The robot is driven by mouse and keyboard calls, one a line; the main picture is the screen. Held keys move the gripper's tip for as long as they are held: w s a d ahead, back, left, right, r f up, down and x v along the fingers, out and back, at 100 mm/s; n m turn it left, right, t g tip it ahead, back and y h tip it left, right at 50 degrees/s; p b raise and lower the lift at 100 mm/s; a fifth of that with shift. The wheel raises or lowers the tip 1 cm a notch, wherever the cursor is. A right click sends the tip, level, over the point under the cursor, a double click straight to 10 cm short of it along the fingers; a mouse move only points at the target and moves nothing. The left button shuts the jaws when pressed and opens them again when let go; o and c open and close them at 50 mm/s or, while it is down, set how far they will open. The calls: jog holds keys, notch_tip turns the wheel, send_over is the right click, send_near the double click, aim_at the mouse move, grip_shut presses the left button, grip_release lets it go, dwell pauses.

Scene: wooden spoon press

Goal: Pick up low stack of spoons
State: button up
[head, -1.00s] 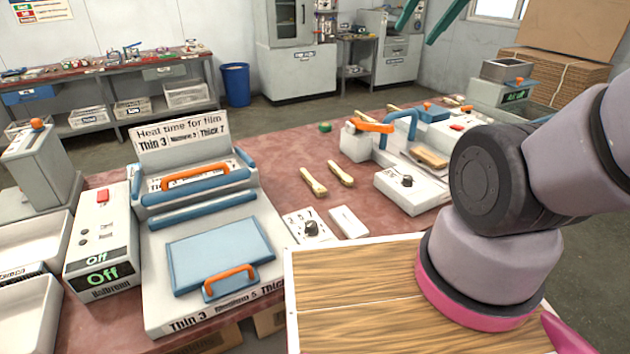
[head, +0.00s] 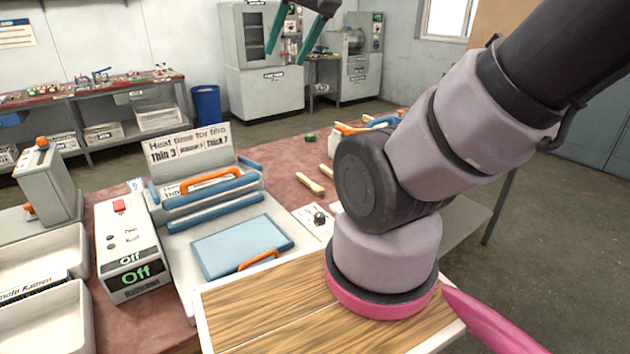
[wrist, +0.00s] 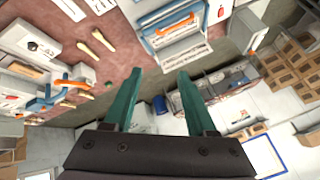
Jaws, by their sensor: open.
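Two pale wooden spoon-like pieces lie on the reddish table (head: 292,205): a nearer one (head: 310,183) and a farther one (head: 326,171), partly hidden by my arm. I cannot tell whether either is a stack. In the wrist view, pale pieces (wrist: 88,52) and (wrist: 103,42) show at the upper left, left of the fingers. My gripper (head: 295,40) shows at the top of the head view, raised well above the table. In the wrist view its teal fingers (wrist: 160,73) are apart with nothing between them.
A film press (head: 207,232) with blue and orange handles stands left of the pieces. A control box (head: 126,245) reads "Off". A wooden-topped box (head: 270,312) is in front. My arm covers the table's right part. A workbench (head: 100,97) stands behind.

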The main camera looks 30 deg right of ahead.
jog(key=w+f+m+g+y, duration=0.1)
jog(key=w+f+m+y, duration=0.4)
jog(key=w, duration=0.4)
jog(key=w+f+m+g+y, duration=0.1)
jog(key=w+f+m+y, duration=0.2)
jog(key=w+f+m, duration=0.55)
jog(key=w+d+f+m+t, duration=0.4)
jog(key=w+d+f+m, duration=0.2)
jog(key=w+d+f, duration=0.5)
jog(key=s+d+f+m+t+h, duration=0.1)
jog(key=d+f+m+h, duration=0.2)
jog(key=d+f, duration=0.4)
jog(key=s+d+f+m+t+h, duration=0.1)
jog(key=d+f+m+t+h, duration=0.1)
jog(key=d+f+m, duration=0.2)
jog(key=s+d+f+m+t+h, duration=0.1)
jog(key=d+f+m+h, duration=0.2)
jog(key=d+f, duration=0.6)
jog(key=shift+d+f+m+h, duration=0.3)
jog(key=shift+f+m, duration=0.1)
jog(key=shift+m, duration=0.15)
jog(key=x, duration=0.4)
jog(key=shift+d+f, duration=0.2)
jog(key=shift+f, duration=0.1)
jog(key=x, duration=0.6)
jog(key=shift+w+a+f, duration=0.1)
jog(key=shift+w+f, duration=0.05)
jog(key=shift+f, duration=0.1)
